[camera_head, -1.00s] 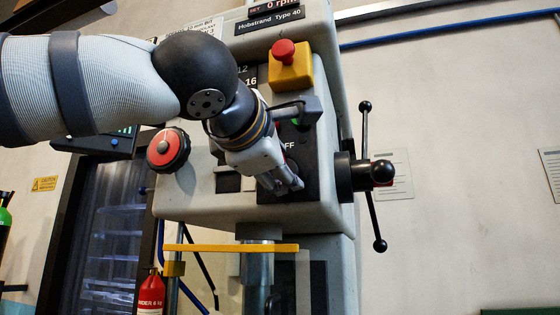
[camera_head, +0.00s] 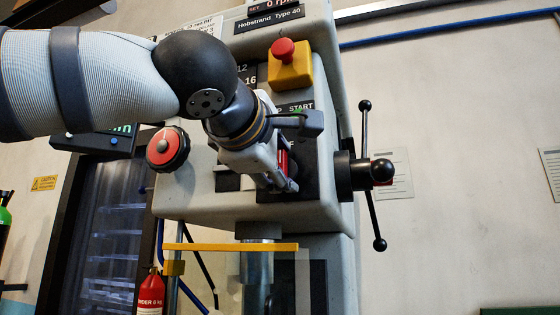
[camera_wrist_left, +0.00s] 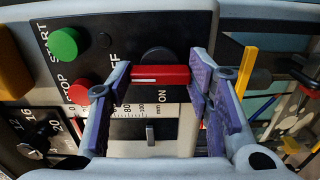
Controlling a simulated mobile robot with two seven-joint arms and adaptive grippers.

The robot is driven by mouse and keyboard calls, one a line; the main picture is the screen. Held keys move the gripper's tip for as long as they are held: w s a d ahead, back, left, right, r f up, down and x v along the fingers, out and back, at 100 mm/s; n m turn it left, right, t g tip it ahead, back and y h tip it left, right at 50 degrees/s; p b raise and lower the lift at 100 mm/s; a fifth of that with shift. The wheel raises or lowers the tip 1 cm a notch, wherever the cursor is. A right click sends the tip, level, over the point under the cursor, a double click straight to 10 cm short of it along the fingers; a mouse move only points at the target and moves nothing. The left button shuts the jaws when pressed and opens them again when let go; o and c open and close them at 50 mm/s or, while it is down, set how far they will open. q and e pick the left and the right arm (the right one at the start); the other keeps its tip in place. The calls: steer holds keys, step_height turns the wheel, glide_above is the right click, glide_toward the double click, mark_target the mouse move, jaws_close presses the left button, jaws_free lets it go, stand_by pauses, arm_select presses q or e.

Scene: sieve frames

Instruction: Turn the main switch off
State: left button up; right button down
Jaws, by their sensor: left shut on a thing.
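The main switch is a red bar handle on a dark round base, on the black panel of the drill head. In the left wrist view the red handle (camera_wrist_left: 160,74) lies crosswise between the fingers, with OFF and ON printed beside it. My left gripper (camera_wrist_left: 161,72) is shut on the handle, one finger at each end. In the head view the gripper (camera_head: 281,180) is in front of the panel, and a strip of the red handle (camera_head: 283,161) shows between its fingers. The gripper hides most of the switch there. My right gripper is not in view.
A green START button (camera_wrist_left: 64,42) and a red STOP button (camera_wrist_left: 82,92) are beside the switch. A red emergency button on a yellow box (camera_head: 290,68) is above. A red-faced knob (camera_head: 167,149) is left; a spoked feed handle (camera_head: 368,172) is right. A yellow bar (camera_head: 232,247) is below.

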arm_select(q)
steer(key=o, duration=0.8)
steer(key=shift+w+a+r, duration=0.1)
steer(key=shift+a, duration=0.1)
steer(key=o, duration=0.3)
steer(key=shift+w, duration=0.15)
steer(key=shift+o, duration=0.2)
steer(key=v, duration=0.7)
steer(key=shift+s, duration=0.2)
